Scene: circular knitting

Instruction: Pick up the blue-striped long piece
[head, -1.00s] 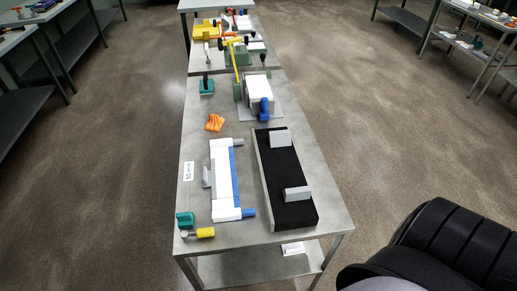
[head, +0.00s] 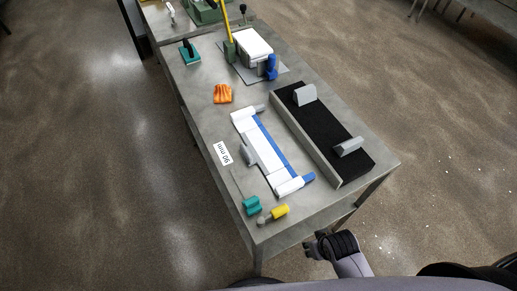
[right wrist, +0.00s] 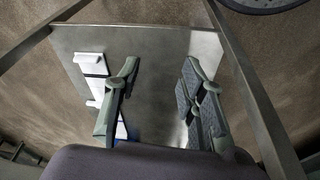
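The blue-striped long piece (head: 264,151) lies flat on the grey table in the head view. It is white, with a blue strip along its right edge and wider white ends. My right gripper (head: 322,244) is low in the head view, beyond the near end of the table and apart from the piece. In the right wrist view my right gripper (right wrist: 158,95) has its two fingers wide apart with nothing between them. White parts (right wrist: 92,64) with a little blue show beside its left finger; I cannot tell what they are. My left gripper is not in view.
A black-topped tray (head: 322,130) with two grey blocks lies right of the piece. A yellow-handled part (head: 278,213) and a teal part (head: 252,206) lie near the front corner. An orange piece (head: 222,93) and a white box machine (head: 246,50) are farther back.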

